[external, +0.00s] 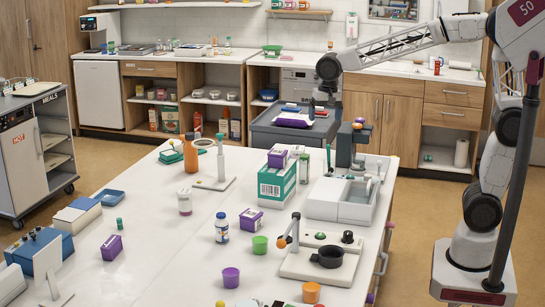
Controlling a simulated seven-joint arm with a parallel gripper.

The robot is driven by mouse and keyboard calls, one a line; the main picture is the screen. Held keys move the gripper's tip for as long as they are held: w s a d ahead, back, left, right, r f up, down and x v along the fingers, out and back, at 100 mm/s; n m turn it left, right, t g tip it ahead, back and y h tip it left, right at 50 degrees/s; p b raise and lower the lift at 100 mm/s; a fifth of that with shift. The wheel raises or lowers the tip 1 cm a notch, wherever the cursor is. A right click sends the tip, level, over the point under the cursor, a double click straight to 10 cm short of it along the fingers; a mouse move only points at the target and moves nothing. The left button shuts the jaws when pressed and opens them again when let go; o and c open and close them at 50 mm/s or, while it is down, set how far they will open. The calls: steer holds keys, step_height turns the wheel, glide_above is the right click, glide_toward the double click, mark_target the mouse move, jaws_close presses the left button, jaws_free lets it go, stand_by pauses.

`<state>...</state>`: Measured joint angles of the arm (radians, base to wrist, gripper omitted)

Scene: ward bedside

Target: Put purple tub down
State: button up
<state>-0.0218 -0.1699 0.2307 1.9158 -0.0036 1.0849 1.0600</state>
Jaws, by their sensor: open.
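A small purple tub (231,278) stands upright on the white table near its front, below a green tub (260,245) and left of an orange tub (311,293). My gripper (312,112) is far from it, pointing down at the back over a grey cart (262,130). It is open, but its fingers are small in the picture. A purple and white item (292,120) lies in the cart just left of the gripper; whether they touch, I cannot tell.
A green-and-white carton (277,184), a white sink unit (343,200) and a stand with a black pan (330,257) occupy the table's right side. Purple boxes (250,221) and bottles stand around the middle. Bare tabletop shows at the front centre.

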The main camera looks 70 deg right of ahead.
steer(key=s+f+n, duration=0.2)
steer(key=s+n, duration=0.2)
steer(key=s, duration=0.6)
steer(key=s+d+f+n+t, duration=0.1)
steer(key=s+f+n, duration=0.2)
steer(key=s, duration=0.8)
steer(key=s+f+n, duration=0.2)
steer(key=s+n, duration=0.2)
steer(key=s, duration=0.7)
steer(key=shift+s+d+f+n+t, duration=0.2)
steer(key=shift+d+n+t, duration=0.1)
steer(key=shift+d, duration=0.05)
stand_by(4.4)
